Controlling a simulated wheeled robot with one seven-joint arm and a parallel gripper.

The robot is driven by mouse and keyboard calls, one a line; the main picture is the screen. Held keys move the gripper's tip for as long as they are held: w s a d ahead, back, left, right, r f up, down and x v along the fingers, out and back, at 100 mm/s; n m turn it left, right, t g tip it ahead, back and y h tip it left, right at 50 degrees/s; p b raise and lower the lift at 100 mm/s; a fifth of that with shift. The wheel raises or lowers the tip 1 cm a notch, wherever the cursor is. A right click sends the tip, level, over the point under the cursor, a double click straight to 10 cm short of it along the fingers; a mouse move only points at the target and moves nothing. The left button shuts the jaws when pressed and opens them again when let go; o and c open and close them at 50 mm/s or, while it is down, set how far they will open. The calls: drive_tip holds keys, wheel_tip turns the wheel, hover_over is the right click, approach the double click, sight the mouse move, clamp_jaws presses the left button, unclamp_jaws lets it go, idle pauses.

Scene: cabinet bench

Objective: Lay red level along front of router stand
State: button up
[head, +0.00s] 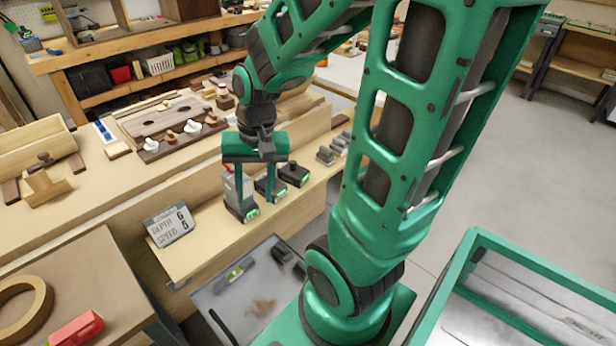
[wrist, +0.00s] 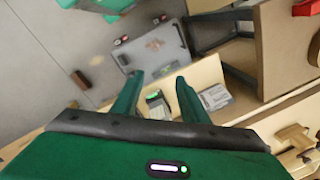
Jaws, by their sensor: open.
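A red block-like object (head: 76,328), likely the red level, lies on a brown wooden top at the lower left of the head view, cut by the frame edge. A red piece also shows at the top right corner of the wrist view (wrist: 306,7). My gripper (head: 252,195) is open, pointing down over the narrow bench among several dark blocks with green lights. In the wrist view the fingers (wrist: 160,92) stand apart, with one block (wrist: 156,103) seen between them. I cannot tell for sure which piece is the router stand.
A sign reading depth and feed (head: 170,225) stands on the narrow bench (head: 215,240), left of the blocks (head: 293,173). A tan ring (head: 22,305) lies near the red object. A grey tray (head: 215,300) with small items is below. Wooden parts crowd the bench behind.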

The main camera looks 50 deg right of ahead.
drive_tip(key=s+d+r, duration=0.3)
drive_tip(key=s, duration=0.3)
drive_tip(key=s+d+r+n, duration=0.1)
drive_tip(key=s+d+r, duration=0.1)
drive_tip(key=s+d, duration=0.2)
drive_tip(key=shift+s+d+r+g+h, duration=0.15)
drive_tip(key=shift+s+r+g+h, duration=0.25)
drive_tip(key=shift+s, duration=0.7)
drive_tip(key=shift+w, duration=0.15)
drive_tip(key=shift+w+f, duration=0.25)
drive_tip(key=shift+w, duration=0.25)
